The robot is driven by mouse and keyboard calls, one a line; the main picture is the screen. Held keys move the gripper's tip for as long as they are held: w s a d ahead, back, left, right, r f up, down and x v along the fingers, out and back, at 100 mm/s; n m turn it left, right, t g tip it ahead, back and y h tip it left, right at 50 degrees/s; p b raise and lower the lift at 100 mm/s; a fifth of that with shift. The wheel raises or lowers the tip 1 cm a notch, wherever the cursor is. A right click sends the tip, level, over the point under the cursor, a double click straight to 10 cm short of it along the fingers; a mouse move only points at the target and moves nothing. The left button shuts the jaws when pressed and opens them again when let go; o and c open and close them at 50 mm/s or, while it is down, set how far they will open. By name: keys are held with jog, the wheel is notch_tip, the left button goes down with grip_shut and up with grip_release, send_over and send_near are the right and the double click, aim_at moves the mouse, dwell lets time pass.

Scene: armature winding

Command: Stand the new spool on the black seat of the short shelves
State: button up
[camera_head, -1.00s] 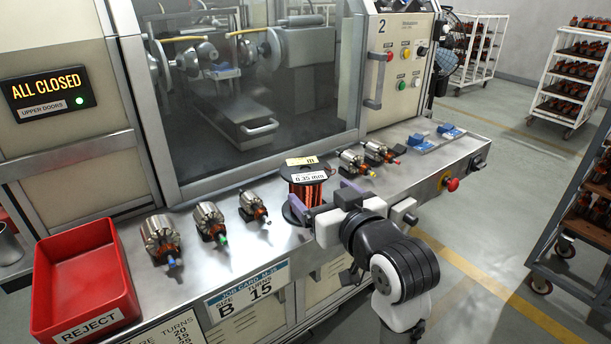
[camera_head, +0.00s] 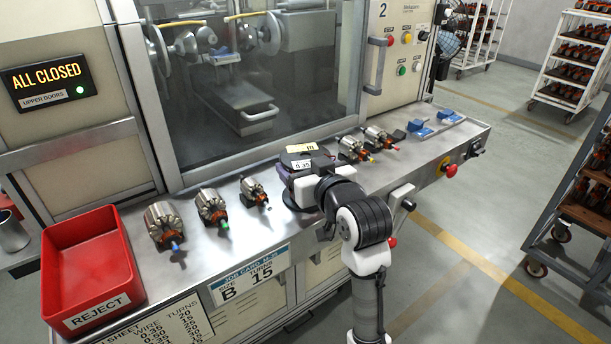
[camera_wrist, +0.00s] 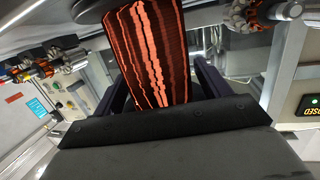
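The spool (camera_head: 302,160) stands upright on the steel bench ledge, with dark flanges and a white 0.35 label. In the wrist view its copper-red winding (camera_wrist: 150,60) fills the top middle. My gripper (camera_head: 296,180) is at the spool from the front, its purple fingers on either side of the winding. In the wrist view the gripper (camera_wrist: 160,75) appears open, with a narrow gap beside the winding at right. The gripper and arm hide the spool's lower front in the head view. I cannot make out the black seat in these views.
Armatures stand left (camera_head: 212,208) and right (camera_head: 353,148) of the spool on the ledge. A red REJECT bin (camera_head: 92,312) is at the left end, blue blocks (camera_head: 420,128) at the right. Loaded racks (camera_head: 575,65) stand on the floor at right, with open floor between.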

grip_shut()
jog(key=shift+r, duration=0.1)
dwell(0.4)
notch_tip(320, 180, up, 20)
jog(key=b, duration=0.1)
dwell(0.6)
